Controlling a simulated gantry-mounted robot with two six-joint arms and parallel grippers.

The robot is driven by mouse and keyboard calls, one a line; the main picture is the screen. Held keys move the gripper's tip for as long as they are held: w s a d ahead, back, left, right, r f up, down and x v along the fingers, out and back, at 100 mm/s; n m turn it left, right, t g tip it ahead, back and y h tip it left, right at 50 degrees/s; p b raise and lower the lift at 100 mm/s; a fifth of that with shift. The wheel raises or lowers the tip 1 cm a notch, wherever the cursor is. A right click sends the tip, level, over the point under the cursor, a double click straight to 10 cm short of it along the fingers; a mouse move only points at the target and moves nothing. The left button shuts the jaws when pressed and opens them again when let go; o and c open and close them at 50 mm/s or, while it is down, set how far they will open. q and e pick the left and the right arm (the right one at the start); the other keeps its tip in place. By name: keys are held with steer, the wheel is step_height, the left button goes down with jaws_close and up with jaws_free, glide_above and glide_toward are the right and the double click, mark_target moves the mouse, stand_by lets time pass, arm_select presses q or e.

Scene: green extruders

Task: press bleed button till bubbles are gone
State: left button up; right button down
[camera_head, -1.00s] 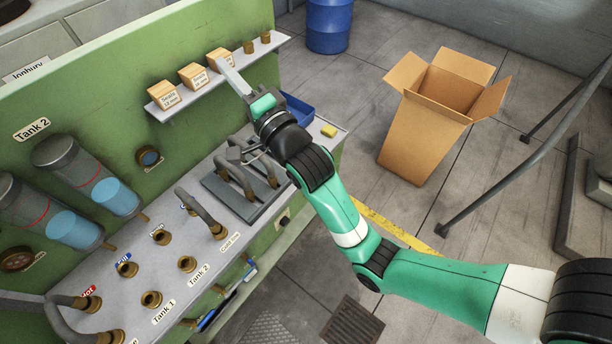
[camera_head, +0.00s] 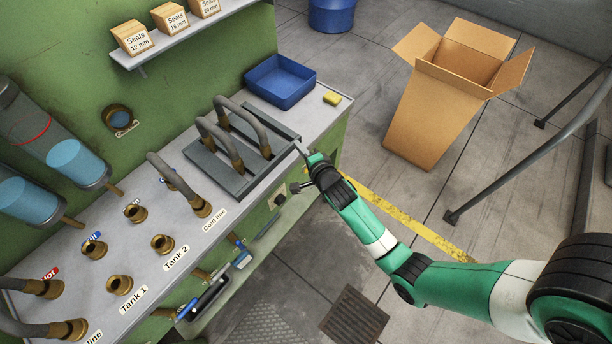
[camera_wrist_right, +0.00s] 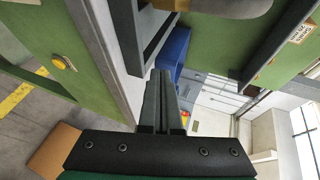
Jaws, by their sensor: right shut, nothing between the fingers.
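My right gripper (camera_head: 300,148) is shut and empty, at the bench's front edge beside the grey hose tray. Its closed fingers (camera_wrist_right: 164,92) point ahead in the wrist view, apart from the yellow button. Two tanks (camera_head: 78,163) hold blue liquid; no bubbles can be made out. My left gripper is not in view.
Hoses stand in the grey tray (camera_head: 206,166). Brass fittings (camera_head: 163,244) line the bench top. A cardboard box (camera_head: 420,125) and railing (camera_head: 530,150) stand on the floor.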

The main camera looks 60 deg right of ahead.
steer(key=s+d+f+g+b, duration=0.2)
steer(key=s+f+b, duration=0.2)
steer(key=f, duration=0.7)
steer(key=s+d+f+m+g+b, duration=0.1)
steer(key=s+f+b, duration=0.4)
steer(key=f, duration=0.6)
steer(key=s, duration=0.2)
steer(key=shift+s+d+f+m+g, duration=0.2)
steer(key=shift+s+d+m+g, duration=0.1)
steer(key=shift+s+d+g, duration=0.1)
steer(key=shift+w, duration=0.1)
steer(key=shift+w, duration=0.1)
steer(key=w+d+b, duration=0.1)
steer(key=w+b, duration=0.4)
steer(key=w, duration=0.3)
steer(key=shift+w, duration=0.3)
